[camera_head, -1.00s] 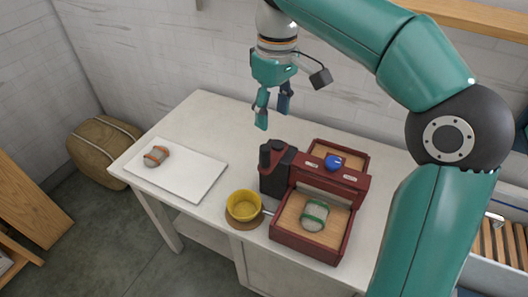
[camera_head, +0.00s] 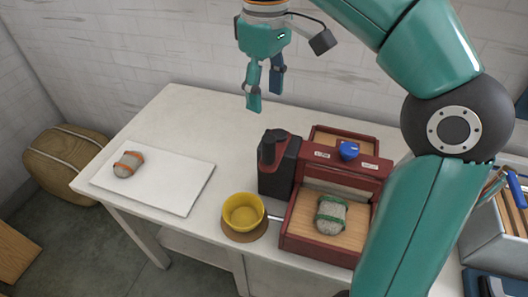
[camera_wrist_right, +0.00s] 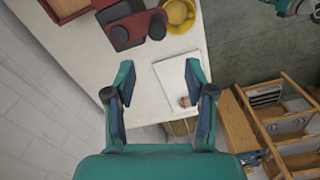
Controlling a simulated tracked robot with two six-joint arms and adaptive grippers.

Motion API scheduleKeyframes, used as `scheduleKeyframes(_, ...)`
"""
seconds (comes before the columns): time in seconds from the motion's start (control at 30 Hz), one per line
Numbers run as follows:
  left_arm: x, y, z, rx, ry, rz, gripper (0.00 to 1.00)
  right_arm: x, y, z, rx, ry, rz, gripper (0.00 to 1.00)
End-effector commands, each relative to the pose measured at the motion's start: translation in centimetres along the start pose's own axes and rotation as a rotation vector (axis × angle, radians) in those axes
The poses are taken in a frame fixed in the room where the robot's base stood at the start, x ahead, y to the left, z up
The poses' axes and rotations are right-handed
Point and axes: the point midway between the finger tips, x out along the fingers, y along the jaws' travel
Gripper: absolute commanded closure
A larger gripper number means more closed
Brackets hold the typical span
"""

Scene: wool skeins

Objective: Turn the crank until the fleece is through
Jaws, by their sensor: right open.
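A dark red wooden machine (camera_head: 296,217) stands on the white table, with a blue knob (camera_head: 348,150) on its crossbar. A grey fleece skein with green bands (camera_head: 331,214) lies in its front tray. A dark block with a black round top (camera_head: 274,160) stands at its left side. A thin metal rod (camera_head: 275,217) sticks out low on that side; I cannot tell which part is the crank. My right gripper (camera_head: 264,92) is open and empty, above the table behind the machine; its open fingers also show in the right wrist view (camera_wrist_right: 163,105). My left gripper is not in view.
A yellow bowl (camera_head: 242,212) on a brown coaster stands left of the machine, close to the rod. A white board (camera_head: 180,190) holds a grey skein with orange bands (camera_head: 128,164). The table's back left is clear. A metal bin (camera_head: 500,225) stands at the right.

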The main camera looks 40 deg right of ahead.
Motion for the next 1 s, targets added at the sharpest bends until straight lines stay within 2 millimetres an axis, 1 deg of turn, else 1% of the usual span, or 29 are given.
scheduleKeyframes(0.03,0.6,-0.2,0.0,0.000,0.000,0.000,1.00,1.2,0.1,0.3,0.006,-0.002,-0.001,0.45)
scheduleKeyframes(0.4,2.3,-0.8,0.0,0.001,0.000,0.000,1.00,9.1,0.4,0.6,0.015,-0.004,-0.001,0.45)
scheduleKeyframes(0.6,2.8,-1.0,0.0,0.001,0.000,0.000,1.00,12.5,0.4,0.6,0.016,-0.002,-0.001,0.45)
scheduleKeyframes(0.7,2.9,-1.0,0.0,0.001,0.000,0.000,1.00,13.7,0.4,0.5,0.016,-0.001,0.000,0.45)
scheduleKeyframes(0.8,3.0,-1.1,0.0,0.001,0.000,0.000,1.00,14.3,0.4,0.5,0.015,0.000,0.000,0.45)
scheduleKeyframes(1.0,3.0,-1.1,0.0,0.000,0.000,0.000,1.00,14.7,0.4,0.5,0.016,0.001,0.000,0.45)
